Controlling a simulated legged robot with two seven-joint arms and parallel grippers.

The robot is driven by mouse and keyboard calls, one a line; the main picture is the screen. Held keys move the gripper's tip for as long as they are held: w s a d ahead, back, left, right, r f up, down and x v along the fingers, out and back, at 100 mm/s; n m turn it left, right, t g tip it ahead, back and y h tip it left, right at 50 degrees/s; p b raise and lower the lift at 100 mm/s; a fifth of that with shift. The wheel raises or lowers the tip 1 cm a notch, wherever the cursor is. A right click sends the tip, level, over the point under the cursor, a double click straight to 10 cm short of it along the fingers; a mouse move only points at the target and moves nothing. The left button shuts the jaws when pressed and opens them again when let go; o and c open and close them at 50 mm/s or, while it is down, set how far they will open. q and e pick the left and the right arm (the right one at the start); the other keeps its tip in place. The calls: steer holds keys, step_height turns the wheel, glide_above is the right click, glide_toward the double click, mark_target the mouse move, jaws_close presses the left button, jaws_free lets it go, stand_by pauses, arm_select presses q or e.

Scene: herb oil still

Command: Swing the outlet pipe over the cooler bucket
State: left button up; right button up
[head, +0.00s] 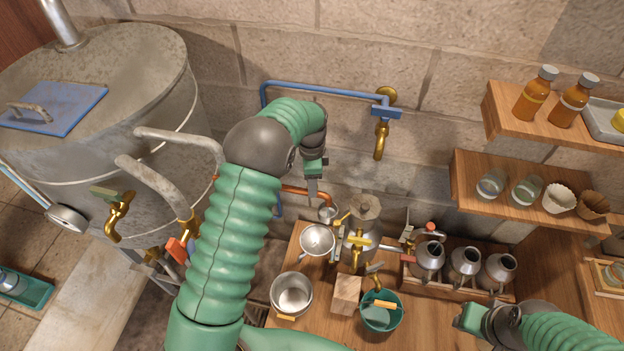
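A copper pipe (322,190) shows behind my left gripper, its right end bending down above a small metal cup (327,213). I cannot tell for sure that it is the outlet pipe; two grey curved pipes (177,137) also stand by the big metal still (150,75). A teal bucket (393,323) stands on the wooden bench, with a green item and a yellow piece at its top; whether it is the cooler bucket is unclear. My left gripper (312,190) points down in front of the copper pipe; contact is unclear. My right gripper (465,319) is right of the teal bucket, apart from it.
A steel pot (291,294), a strainer (317,240), a wooden block (346,294) and a brass-tapped metal vessel (365,208) crowd the bench (420,325). Several metal flasks (463,262) stand in a rack. Shelves (470,180) project at right; a blue wall pipe (320,88) ends in a tap.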

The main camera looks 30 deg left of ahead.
arm_select(q)
steer(key=shift+d, duration=0.3)
steer(key=c, duration=0.7)
jaws_close()
steer(key=shift+a, duration=0.1)
steer(key=shift+a+r, duration=0.1)
